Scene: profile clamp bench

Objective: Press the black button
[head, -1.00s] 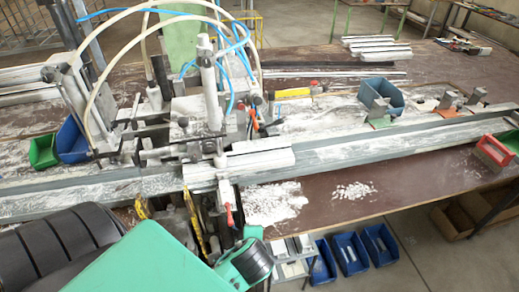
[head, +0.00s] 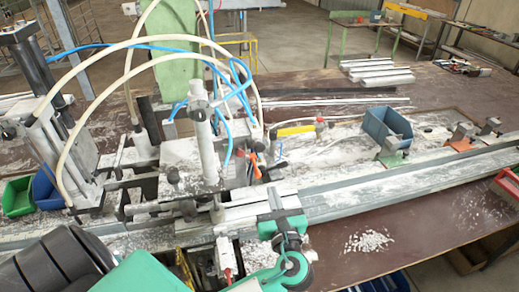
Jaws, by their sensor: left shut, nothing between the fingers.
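My left gripper (head: 277,201) is at the lower middle of the head view, at the end of my green and black arm that comes in from the lower left. It is shut and empty. It is in front of the near edge of the clamp machine's pale block (head: 245,212), over the long grey rail; whether it touches either is unclear. The clamp machine (head: 190,160) stands to its left, with dark knobs and a white upright cylinder (head: 201,135). I cannot make out for sure which dark part is the black button. My right gripper is not in view.
White and blue hoses (head: 160,42) arch over the machine. A blue bin (head: 388,128) stands on the bench behind the long rail (head: 390,183). Small clamps (head: 463,137) line the rail at right.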

